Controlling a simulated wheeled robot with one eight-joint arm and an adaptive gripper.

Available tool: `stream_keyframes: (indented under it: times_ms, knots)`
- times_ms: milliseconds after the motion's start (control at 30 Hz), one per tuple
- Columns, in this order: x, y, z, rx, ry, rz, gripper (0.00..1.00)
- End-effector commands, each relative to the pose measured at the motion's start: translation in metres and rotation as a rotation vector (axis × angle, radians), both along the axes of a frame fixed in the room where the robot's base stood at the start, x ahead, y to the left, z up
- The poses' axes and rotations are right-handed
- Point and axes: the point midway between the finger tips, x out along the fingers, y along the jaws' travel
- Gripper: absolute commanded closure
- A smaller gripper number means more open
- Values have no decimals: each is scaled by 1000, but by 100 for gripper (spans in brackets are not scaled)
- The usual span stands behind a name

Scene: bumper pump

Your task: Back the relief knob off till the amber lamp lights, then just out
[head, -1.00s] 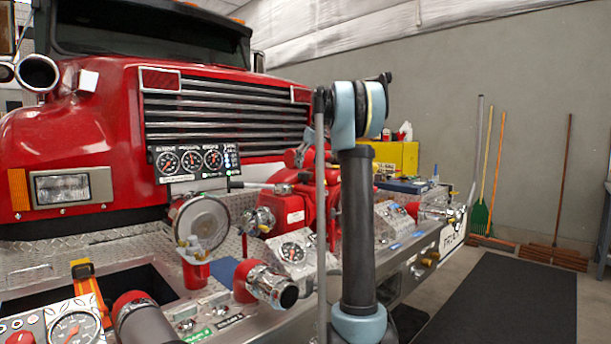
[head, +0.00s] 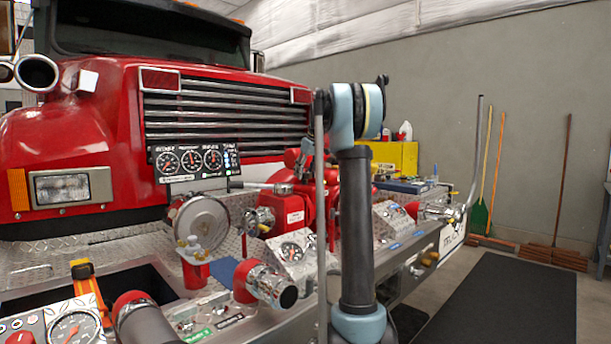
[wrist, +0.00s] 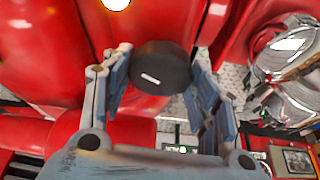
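In the wrist view, a dark round knob (wrist: 160,68) with a white pointer mark sits between the two fingertips of my gripper (wrist: 160,75). One finger is on each side, very close to the knob's rim. Whether both pads press on it cannot be made out. A bright round cream-yellow spot (wrist: 116,4) shows on the red surface at the top edge; I cannot tell whether it is the amber lamp or another light. In the head view, my arm stands in front of the red pump body (head: 292,208), and the gripper and knob cannot be made out there.
A chrome fitting (wrist: 295,70) lies right of the gripper in the wrist view. The dark floor mat (head: 500,305) at right is clear.

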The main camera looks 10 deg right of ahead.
Motion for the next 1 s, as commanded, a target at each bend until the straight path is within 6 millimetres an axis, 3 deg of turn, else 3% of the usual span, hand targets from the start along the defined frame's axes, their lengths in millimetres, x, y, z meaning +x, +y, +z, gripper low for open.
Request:
stream_keyframes:
  times_ms: [433,767,800,833,867,1000]
  knots:
    - [0,1,0,-2,0,-146,70]
    - [0,1,0,-2,-1,-158,70]
    - [0,1,0,-2,-1,-158,37]
    - [0,1,0,-1,0,-157,30]
    - [0,1,0,-1,-1,-156,25]
    - [0,2,0,-1,-1,-156,25]
